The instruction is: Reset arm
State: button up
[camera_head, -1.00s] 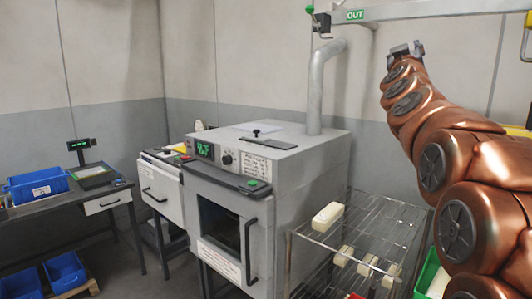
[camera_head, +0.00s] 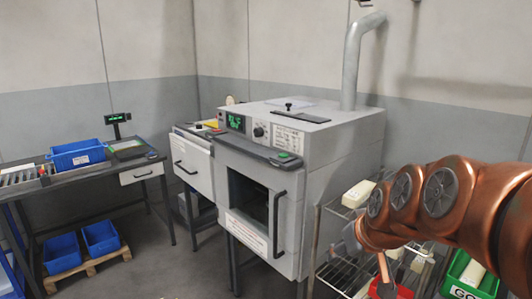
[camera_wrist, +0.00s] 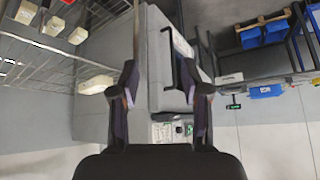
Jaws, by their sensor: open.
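My copper arm (camera_head: 455,195) reaches in from the right edge of the head view and bends down at its end. My gripper (camera_head: 346,242) hangs there, blurred, in front of the wire rack and right of the grey oven (camera_head: 345,145). In the wrist view my gripper (camera_wrist: 160,78) has its two dark fingers spread wide apart, with nothing between them. The oven's grey body (camera_wrist: 165,60) shows behind the fingers, apart from them.
A wire rack (camera_head: 328,275) with pale blocks (camera_head: 358,194) stands beside the oven, partly hidden by my arm. A green bin (camera_head: 488,285) is at lower right. A table with a blue bin (camera_head: 77,155) and blue crates (camera_head: 100,238) are left. Floor between is clear.

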jog(key=s+d+f+m+g, duration=0.1)
jog(key=s+f+g, duration=0.3)
jog(key=s, duration=0.9)
jog(key=s+f+m+g+h+b, duration=0.1)
jog(key=s+f+g, duration=0.3)
jog(key=s+f, duration=0.6)
jog(key=s, duration=0.4)
jog(key=shift+d+h, duration=0.3)
jog(key=shift+d, duration=0.1)
